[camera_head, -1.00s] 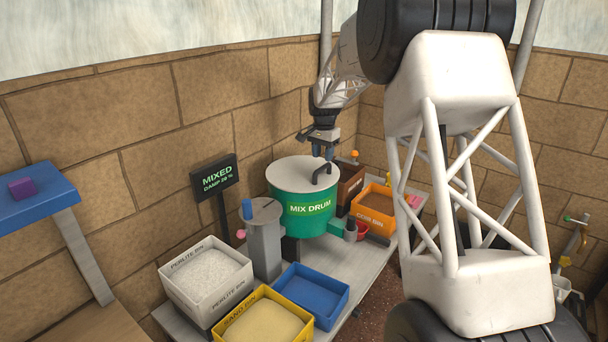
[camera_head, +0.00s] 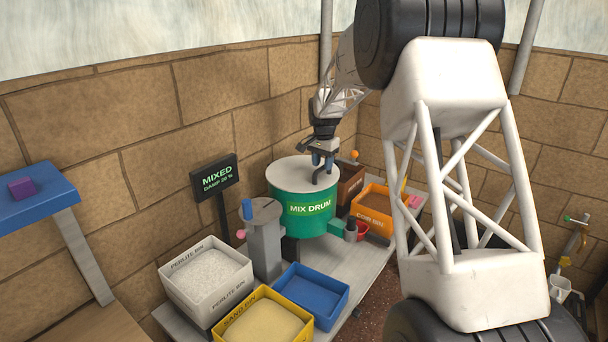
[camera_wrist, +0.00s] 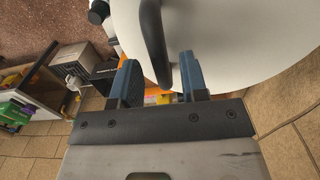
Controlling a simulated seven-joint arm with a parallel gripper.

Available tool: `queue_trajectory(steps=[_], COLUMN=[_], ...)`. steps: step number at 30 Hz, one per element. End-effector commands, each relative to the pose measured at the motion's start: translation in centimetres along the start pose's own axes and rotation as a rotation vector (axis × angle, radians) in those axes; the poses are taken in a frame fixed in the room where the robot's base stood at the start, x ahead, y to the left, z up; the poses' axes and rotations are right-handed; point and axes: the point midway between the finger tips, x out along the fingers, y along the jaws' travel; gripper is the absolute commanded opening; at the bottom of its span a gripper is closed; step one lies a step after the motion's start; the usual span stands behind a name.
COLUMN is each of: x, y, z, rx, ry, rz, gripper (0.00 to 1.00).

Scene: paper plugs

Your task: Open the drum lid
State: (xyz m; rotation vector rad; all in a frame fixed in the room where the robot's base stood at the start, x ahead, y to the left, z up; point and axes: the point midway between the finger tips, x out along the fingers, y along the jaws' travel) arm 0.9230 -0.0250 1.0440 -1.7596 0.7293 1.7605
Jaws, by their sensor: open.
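The green mix drum (camera_head: 300,212) stands on the bench with its pale round lid (camera_head: 290,175) on top. The lid's dark handle (camera_head: 322,177) is near its right edge. My gripper (camera_head: 322,165) is at the handle from above. In the wrist view the dark handle (camera_wrist: 152,40) rises between the two blue fingers of my gripper (camera_wrist: 160,82), and the white lid (camera_wrist: 225,40) spreads to the right. The fingers are apart. I cannot tell whether either one touches the handle.
A coir bin (camera_head: 372,215) is right of the drum. A perlite bin (camera_head: 205,275), a sand bin (camera_head: 262,320) and a blue bin (camera_head: 312,293) stand in front. A grey post (camera_head: 263,240) and a "MIXED" sign (camera_head: 215,177) are to the left.

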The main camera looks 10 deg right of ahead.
Motion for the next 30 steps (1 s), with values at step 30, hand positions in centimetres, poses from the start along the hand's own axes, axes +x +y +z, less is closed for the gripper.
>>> queue_trajectory(steps=[30], x=[1.6], y=[0.0], z=[0.0], rx=[0.0], ry=[0.0], rz=[0.0], gripper=[0.02])
